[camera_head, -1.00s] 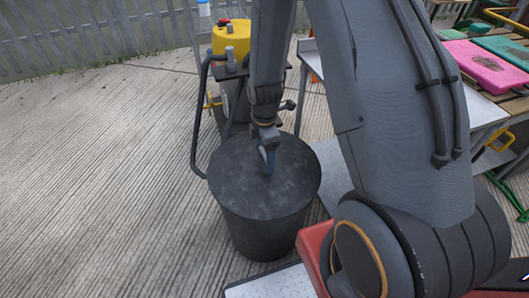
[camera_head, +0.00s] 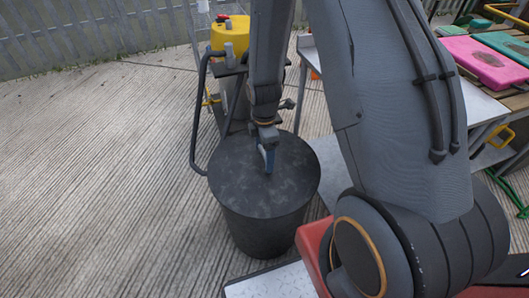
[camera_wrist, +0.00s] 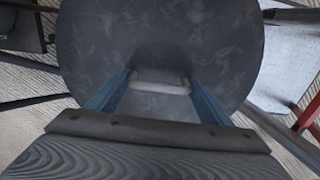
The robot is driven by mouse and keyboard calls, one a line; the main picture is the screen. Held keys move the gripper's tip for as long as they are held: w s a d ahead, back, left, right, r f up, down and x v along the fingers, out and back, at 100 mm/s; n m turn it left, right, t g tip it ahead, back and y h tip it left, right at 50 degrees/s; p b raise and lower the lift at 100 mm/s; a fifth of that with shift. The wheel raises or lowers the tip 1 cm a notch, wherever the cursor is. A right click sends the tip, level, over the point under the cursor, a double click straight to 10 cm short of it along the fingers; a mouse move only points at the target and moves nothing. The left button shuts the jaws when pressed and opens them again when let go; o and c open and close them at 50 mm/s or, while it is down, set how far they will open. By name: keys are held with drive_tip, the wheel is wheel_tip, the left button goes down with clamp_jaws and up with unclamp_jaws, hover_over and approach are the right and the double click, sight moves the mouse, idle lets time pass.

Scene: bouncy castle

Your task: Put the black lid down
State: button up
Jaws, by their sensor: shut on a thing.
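The black lid (camera_head: 234,178) is a flat, dark, round disc at the top of a black bin (camera_head: 264,234), seen from above in the head view. Its edge lines up closely with the bin's rim, and I see no clear gap. In the wrist view the lid (camera_wrist: 155,35) fills the upper middle, with a grey bar handle (camera_wrist: 160,78) between my two blue fingers. My gripper (camera_head: 267,163) points down at the lid's middle and is shut on its handle. The inside of the bin is hidden.
A yellow-topped machine (camera_head: 230,36) with a dark tube frame stands just behind the bin. A table with pink (camera_head: 484,62) and green boards is at the right. Ribbed concrete floor (camera_head: 90,180) is open at the left, with a fence beyond.

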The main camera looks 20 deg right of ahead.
drive_tip(key=shift+f, duration=0.2)
drive_tip(key=o, duration=1.9)
drive_tip(key=shift+r, duration=4)
drive_tip(key=s+r+m+p, duration=0.2)
drive_tip(key=s+r+m, duration=0.3)
drive_tip(key=r+m, duration=0.1)
drive_tip(key=s+r+m+p, duration=0.3)
drive_tip(key=s+r+m, duration=0.3)
drive_tip(key=r, duration=0.3)
drive_tip(key=s+r+m+p, duration=0.3)
drive_tip(key=s+r+m, duration=0.3)
drive_tip(key=r, duration=0.1)
drive_tip(key=shift+s+a+r, duration=0.1)
drive_tip(key=shift+s+r, duration=0.05)
drive_tip(key=shift+r, duration=0.25)
